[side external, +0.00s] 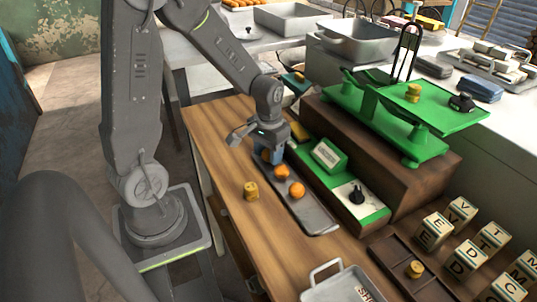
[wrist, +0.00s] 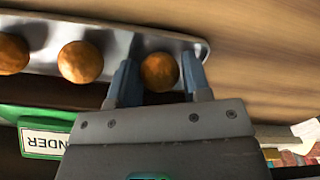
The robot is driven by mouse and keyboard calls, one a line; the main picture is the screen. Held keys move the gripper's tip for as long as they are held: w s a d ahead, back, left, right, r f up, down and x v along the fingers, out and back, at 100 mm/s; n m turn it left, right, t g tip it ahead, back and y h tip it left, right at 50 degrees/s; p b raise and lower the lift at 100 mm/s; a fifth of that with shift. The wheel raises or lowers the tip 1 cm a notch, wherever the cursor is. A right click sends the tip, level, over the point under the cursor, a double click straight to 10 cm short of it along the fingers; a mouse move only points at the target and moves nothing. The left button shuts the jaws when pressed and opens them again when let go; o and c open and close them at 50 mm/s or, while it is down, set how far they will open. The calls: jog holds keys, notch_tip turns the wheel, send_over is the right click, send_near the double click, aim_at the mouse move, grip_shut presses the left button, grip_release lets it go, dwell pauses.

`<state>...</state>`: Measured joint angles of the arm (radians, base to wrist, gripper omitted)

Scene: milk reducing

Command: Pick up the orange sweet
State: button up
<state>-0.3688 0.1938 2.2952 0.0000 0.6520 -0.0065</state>
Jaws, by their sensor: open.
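Round orange sweets lie in a row in a shallow grey metal tray (side external: 318,218). In the wrist view, the end sweet (wrist: 159,71) sits between the two blue fingers of my gripper (wrist: 160,65), which is open around it. I cannot tell whether either finger touches it. A middle sweet (wrist: 80,62) and another sweet (wrist: 12,53) lie to its left, clear of the fingers. In the side view, my gripper (side external: 268,157) is low over the tray's far end and hides the end sweet. The other two (side external: 281,172) (side external: 297,190) show in front.
A green scale (side external: 415,115) on a brown block and a green device with a label (side external: 328,155) stand right of the tray. A brass weight (side external: 251,190) stands to its left. Letter cubes (side external: 437,228) are at right. Bare wood lies left of the tray.

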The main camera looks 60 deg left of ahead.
jog(key=shift+c, duration=0.2)
jog(key=c, duration=0.5)
jog(key=shift+r, duration=0.2)
